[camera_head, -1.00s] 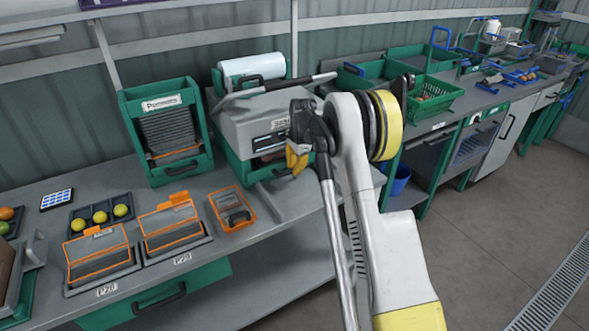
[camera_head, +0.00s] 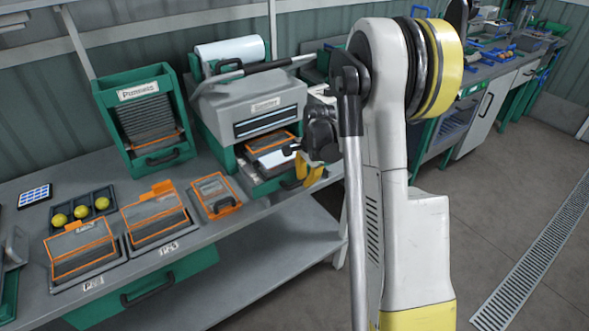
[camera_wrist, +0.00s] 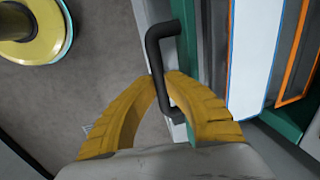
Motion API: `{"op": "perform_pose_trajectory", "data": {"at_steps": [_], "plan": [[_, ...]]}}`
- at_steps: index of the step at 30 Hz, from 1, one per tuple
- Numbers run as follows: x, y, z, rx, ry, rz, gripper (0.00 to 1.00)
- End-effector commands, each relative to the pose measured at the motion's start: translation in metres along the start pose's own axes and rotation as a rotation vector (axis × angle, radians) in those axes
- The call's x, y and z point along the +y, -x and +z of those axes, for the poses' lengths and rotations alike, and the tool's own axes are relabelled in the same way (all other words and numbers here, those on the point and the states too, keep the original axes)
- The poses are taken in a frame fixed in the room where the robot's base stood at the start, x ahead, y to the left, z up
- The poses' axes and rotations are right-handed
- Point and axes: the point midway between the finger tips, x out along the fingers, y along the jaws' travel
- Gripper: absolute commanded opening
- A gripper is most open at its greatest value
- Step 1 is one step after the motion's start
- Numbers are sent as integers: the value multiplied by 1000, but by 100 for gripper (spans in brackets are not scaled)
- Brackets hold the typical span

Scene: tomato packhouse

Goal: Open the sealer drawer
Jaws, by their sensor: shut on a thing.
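The sealer (camera_head: 245,105) is a grey-topped machine with a green body on the bench. Its green drawer (camera_head: 268,188) stands out from the front, partly open, with an orange-edged tray (camera_head: 270,142) and a white surface showing inside. My gripper (camera_head: 310,176) is at the drawer's front right. In the wrist view its yellow fingers (camera_wrist: 168,84) are closed around the black drawer handle (camera_wrist: 157,50). The drawer's green edge, the white surface and the orange edging show to the right there. My wrist hides part of the drawer's right side in the head view.
A green punnet rack (camera_head: 140,92) stands left of the sealer. Orange-edged trays (camera_head: 150,215) and a dark holder with yellow tomatoes (camera_head: 80,210) lie on the bench. A white film roll (camera_head: 230,55) is behind the sealer. The floor at right (camera_head: 500,190) is clear.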

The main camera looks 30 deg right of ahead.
Motion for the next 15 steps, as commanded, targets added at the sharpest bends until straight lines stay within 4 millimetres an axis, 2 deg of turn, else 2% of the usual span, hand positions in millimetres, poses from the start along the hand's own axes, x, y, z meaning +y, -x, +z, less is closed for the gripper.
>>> {"op": "perform_pose_trajectory", "data": {"at_steps": [1,6,15], "plan": [[9,1,0,-1,-1,1,0],[29,4,0,-1,0,1,0],[38,7,0,-1,1,1,0]]}}
